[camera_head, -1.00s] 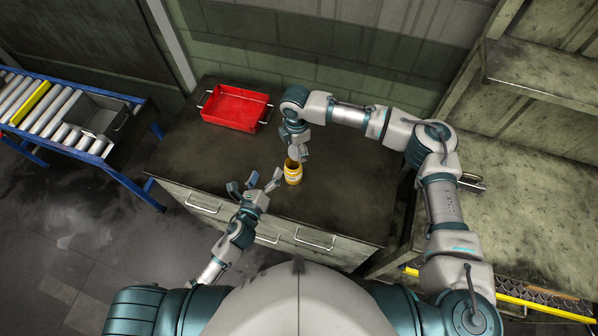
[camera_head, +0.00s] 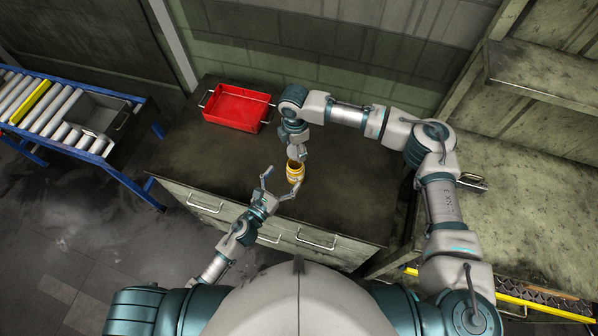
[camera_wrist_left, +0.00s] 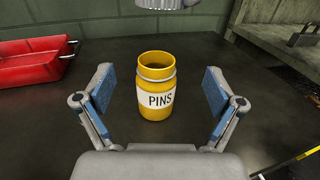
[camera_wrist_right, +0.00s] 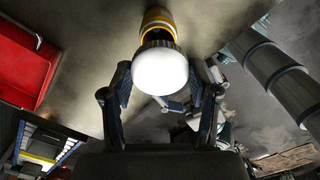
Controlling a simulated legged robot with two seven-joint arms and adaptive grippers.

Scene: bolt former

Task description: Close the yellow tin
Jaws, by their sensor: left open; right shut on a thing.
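The yellow tin (camera_head: 295,175), labelled PINS, stands upright on the dark bench top. In the left wrist view the tin (camera_wrist_left: 157,95) has an open, uncovered mouth. My left gripper (camera_head: 280,184) is open, with its fingers on either side of the tin; gaps show between the fingers and the tin in the left wrist view (camera_wrist_left: 158,90). My right gripper (camera_head: 297,153) is above the tin, pointing down. In the right wrist view it is shut on a round white lid (camera_wrist_right: 160,70), which partly hides the tin (camera_wrist_right: 158,20).
A red tray (camera_head: 236,107) stands at the back left of the bench (camera_head: 340,195). A grey bin (camera_head: 98,115) sits on the roller conveyor at far left. The bench around the tin is otherwise clear.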

